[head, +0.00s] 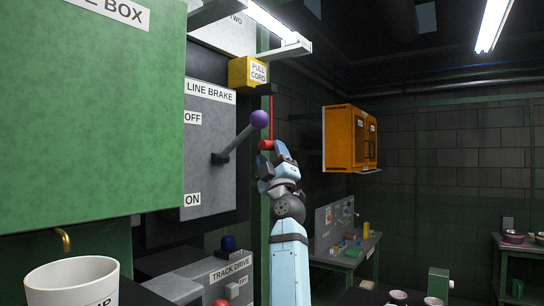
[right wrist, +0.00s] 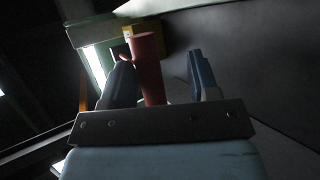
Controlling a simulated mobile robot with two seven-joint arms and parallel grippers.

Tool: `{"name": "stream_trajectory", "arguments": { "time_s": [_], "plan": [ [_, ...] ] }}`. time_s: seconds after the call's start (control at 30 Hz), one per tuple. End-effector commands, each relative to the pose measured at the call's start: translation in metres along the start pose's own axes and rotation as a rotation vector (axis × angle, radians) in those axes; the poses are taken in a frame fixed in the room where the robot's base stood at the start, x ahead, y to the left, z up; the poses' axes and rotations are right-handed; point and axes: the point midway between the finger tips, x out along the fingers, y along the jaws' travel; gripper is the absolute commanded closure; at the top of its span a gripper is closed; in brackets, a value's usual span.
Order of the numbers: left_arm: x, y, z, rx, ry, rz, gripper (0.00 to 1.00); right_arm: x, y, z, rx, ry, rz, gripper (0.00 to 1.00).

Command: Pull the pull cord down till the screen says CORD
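The yellow pull cord box (head: 248,72), labelled PULL CORD, is high on the wall. A thin red cord (head: 271,115) hangs below it and ends in a red handle (head: 265,144). My right gripper (head: 268,158) is raised at the handle. In the right wrist view the red handle (right wrist: 148,68) stands between the fingers of my right gripper (right wrist: 162,82). It is close to the left finger, with a clear gap to the right finger, so the gripper is open around it. My left gripper is not in view. No screen reading CORD can be seen.
The line brake lever (head: 240,137) with its purple knob is just left of the cord, near OFF. A big green box (head: 90,110) fills the left. An orange cabinet (head: 350,138) hangs to the right. The track drive box (head: 218,275) is below.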

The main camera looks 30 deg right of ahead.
Motion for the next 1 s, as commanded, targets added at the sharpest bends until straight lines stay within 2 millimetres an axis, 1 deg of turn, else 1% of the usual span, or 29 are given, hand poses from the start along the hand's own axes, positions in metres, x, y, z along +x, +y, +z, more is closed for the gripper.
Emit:
{"name": "stream_trajectory", "arguments": {
  "time_s": [0.17,0.27,0.37,0.6,0.7,0.83,1.0],
  "plan": [
    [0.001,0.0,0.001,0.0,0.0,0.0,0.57,-0.005,-0.002,0.001,-0.001,0.0,-0.003,0.47],
    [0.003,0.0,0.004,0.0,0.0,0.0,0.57,-0.017,-0.003,0.001,-0.001,0.0,-0.003,0.47],
    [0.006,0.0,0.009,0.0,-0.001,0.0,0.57,-0.037,-0.003,0.001,-0.001,0.0,-0.003,0.47],
    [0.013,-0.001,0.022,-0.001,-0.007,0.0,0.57,-0.093,-0.002,0.001,-0.002,0.0,-0.002,0.47],
    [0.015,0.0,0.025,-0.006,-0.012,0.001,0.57,-0.112,0.0,0.0,-0.002,0.001,-0.001,0.47],
    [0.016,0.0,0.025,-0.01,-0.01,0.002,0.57,-0.129,0.001,0.0,-0.001,0.001,0.0,0.47],
    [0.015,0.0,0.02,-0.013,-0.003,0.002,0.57,-0.138,0.002,-0.001,-0.001,0.001,0.002,0.47]
  ]
}}
